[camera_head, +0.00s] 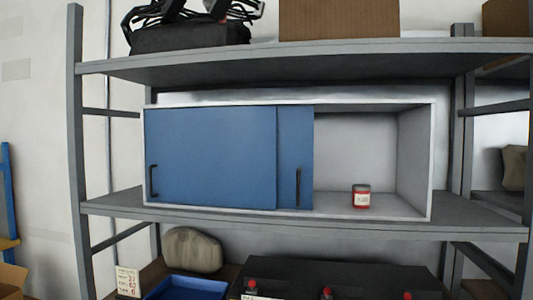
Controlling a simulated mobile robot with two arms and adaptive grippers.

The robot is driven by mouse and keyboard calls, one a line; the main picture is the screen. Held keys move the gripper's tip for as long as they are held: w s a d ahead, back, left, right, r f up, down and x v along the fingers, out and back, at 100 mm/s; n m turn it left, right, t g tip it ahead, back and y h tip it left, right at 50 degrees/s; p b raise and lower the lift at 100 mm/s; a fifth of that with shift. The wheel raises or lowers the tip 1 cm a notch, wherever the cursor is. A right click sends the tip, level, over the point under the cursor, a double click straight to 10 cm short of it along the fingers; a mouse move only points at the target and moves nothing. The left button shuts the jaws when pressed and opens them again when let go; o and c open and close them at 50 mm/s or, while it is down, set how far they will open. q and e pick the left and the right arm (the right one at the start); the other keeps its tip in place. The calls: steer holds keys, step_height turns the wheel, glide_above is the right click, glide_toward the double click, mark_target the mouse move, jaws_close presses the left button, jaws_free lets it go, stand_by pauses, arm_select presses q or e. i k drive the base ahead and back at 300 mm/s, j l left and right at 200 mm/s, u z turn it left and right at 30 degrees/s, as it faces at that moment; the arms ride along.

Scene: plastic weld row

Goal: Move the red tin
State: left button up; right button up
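The red tin (361,196) is a small red can with a pale label and a dark lid. It stands upright on the floor of a white cabinet (432,160), in the open right part. Two blue sliding doors (212,158) with dark handles cover the left and middle of the cabinet. What is behind them is hidden. Neither of my grippers shows in the head view.
The cabinet stands on the middle shelf (470,226) of a grey metal rack. The upper shelf (300,60) holds a black case with cables (190,37) and a cardboard box (339,19). Below are a blue tray (187,288) and a black unit with red knobs (340,275).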

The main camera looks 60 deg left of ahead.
mark_target(361, 192)
steer(key=u, duration=1.7)
